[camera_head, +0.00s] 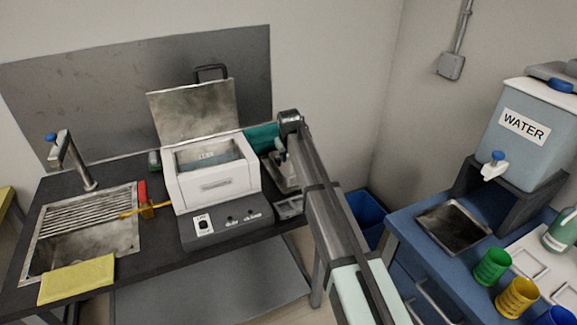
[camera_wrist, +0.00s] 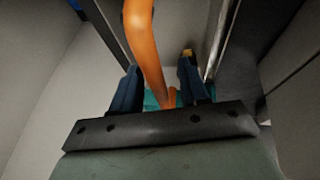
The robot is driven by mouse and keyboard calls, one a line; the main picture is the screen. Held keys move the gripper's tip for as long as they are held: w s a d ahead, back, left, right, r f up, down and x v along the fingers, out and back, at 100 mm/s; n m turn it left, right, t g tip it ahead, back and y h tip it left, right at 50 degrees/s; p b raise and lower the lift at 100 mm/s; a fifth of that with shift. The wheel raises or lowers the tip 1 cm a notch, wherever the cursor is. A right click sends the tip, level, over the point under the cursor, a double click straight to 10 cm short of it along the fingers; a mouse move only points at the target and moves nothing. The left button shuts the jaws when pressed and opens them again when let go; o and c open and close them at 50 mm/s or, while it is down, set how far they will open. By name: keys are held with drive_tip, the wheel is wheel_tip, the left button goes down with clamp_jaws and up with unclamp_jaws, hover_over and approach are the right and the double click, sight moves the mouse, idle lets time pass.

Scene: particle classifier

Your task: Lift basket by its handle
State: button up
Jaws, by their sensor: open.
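My gripper (camera_wrist: 160,78) is open, its two dark blue fingers spread apart in the wrist view. An orange curved band (camera_wrist: 146,45) runs close to the camera and down between the fingers; I cannot tell whether it is the basket's handle. A teal surface (camera_wrist: 151,101) shows beyond it. In the head view my arm's end hangs at the right of the open white machine (camera_head: 214,186), near a teal object (camera_head: 262,137); the fingertips are not clear there. I cannot pick out the basket or its handle for sure.
The machine's metal lid (camera_head: 192,113) stands raised. A sink (camera_head: 75,245) with a faucet (camera_head: 72,160) and a yellow cloth (camera_head: 77,280) is at the left. A blue bin (camera_head: 367,216) is on the floor. The right counter holds a water tank (camera_head: 525,140) and cups (camera_head: 492,266).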

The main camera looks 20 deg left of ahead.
drive_tip(key=shift+w+a+f, duration=0.1)
drive_tip(key=shift+w+f, duration=0.1)
drive_tip(key=shift+f, duration=0.2)
drive_tip(key=shift+c, duration=0.2)
clamp_jaws()
